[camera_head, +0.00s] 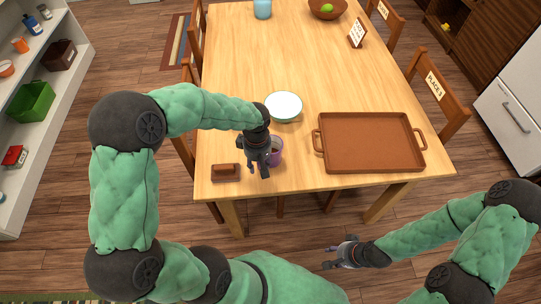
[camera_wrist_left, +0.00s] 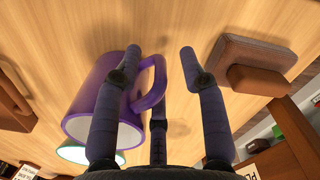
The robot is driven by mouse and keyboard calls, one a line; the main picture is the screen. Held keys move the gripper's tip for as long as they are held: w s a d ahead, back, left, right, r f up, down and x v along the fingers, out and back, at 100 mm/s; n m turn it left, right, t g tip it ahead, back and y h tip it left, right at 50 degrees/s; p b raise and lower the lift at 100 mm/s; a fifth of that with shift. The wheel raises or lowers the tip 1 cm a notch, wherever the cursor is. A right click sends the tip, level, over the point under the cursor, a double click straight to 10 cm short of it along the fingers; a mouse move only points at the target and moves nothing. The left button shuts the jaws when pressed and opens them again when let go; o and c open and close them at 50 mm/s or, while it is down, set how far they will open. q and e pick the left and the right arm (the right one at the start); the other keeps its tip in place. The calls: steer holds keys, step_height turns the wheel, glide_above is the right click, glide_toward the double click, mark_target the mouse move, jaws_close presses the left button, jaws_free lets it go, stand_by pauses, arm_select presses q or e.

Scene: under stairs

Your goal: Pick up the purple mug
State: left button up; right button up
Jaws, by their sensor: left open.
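The purple mug (camera_head: 278,152) stands on the wooden table near its front edge, partly hidden behind my left gripper (camera_head: 259,170) in the head view. In the left wrist view the mug (camera_wrist_left: 90,95) is at the left, with its handle (camera_wrist_left: 155,85) reaching in between the spread fingers of my left gripper (camera_wrist_left: 160,52). One finger overlaps the mug's body in that view; I cannot tell whether it touches. The left gripper is open and holds nothing. My right gripper (camera_head: 332,258) is open and empty, in front of the table and away from it.
A brown block-like item (camera_head: 225,173) lies left of the mug. A pale bowl (camera_head: 284,106) stands behind it. A large brown tray (camera_head: 369,170) with handles fills the right front of the table. Chairs (camera_head: 440,92) line the sides. The table's middle is clear.

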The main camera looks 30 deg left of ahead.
arm_select(q)
steer(key=shift+f, duration=0.35)
steer(key=shift+r, duration=0.1)
jaws_close()
steer(key=shift+r, duration=0.15)
steer(key=shift+w+r+p, duration=0.1)
steer(key=shift+r+p, duration=0.5)
steer(key=shift+r, duration=0.75)
steer(key=s+a+r+p, duration=0.5)
steer(key=s+a+r, duration=0.4)
steer(key=a+r, duration=0.1)
steer(key=shift+a, duration=0.4)
